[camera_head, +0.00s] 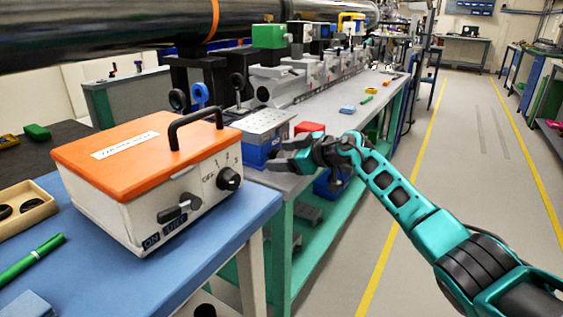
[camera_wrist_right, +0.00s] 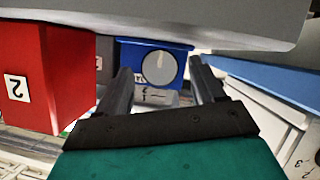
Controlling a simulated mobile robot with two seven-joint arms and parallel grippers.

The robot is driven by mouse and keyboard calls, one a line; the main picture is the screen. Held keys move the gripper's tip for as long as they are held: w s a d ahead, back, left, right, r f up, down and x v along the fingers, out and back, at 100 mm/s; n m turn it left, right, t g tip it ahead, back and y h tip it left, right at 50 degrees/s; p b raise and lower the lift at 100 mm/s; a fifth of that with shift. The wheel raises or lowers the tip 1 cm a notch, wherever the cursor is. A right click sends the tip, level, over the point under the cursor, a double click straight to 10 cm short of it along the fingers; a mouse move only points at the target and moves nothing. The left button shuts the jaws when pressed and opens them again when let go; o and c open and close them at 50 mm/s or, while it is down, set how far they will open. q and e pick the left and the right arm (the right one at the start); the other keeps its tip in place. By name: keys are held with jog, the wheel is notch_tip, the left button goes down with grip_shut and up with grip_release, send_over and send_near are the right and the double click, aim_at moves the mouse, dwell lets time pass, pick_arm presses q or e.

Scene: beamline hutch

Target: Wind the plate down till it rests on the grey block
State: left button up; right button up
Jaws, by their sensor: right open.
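A silver plate with small holes (camera_head: 262,124) sits on top of a blue stage body (camera_head: 255,154) on the bench. In the right wrist view, which looks upside down, the blue body (camera_wrist_right: 186,54) carries a round grey knob (camera_wrist_right: 158,68). A grey block (camera_wrist_right: 106,58) shows partly between the blue body and a red block; any gap between plate and grey block cannot be made out. My right gripper (camera_head: 285,153) is open and empty in front of the stage. In the wrist view its fingers (camera_wrist_right: 163,80) point toward the knob, one on either side. My left gripper is out of view.
The red block labelled 2 (camera_wrist_right: 45,75) stands close beside the stage; its top shows in the head view (camera_head: 309,127). A white box with an orange lid (camera_head: 150,170) stands on the blue table (camera_head: 200,258) at left. The aisle at right is clear.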

jog(key=shift+w+a+f, duration=0.1)
jog(key=shift+w+a, duration=0.15)
jog(key=shift+a, duration=0.05)
jog(key=shift+c, duration=0.4)
jog(key=c, duration=1)
jog(key=shift+r+p, duration=0.2)
jog(key=shift+p, duration=0.95)
jog(key=shift+f+n+t+p, duration=0.15)
jog(key=shift+n+t+p, duration=0.15)
jog(key=shift+n+p, duration=0.15)
jog(key=shift+f, duration=0.15)
jog(key=o, duration=1.1)
jog(key=shift+s, duration=0.1)
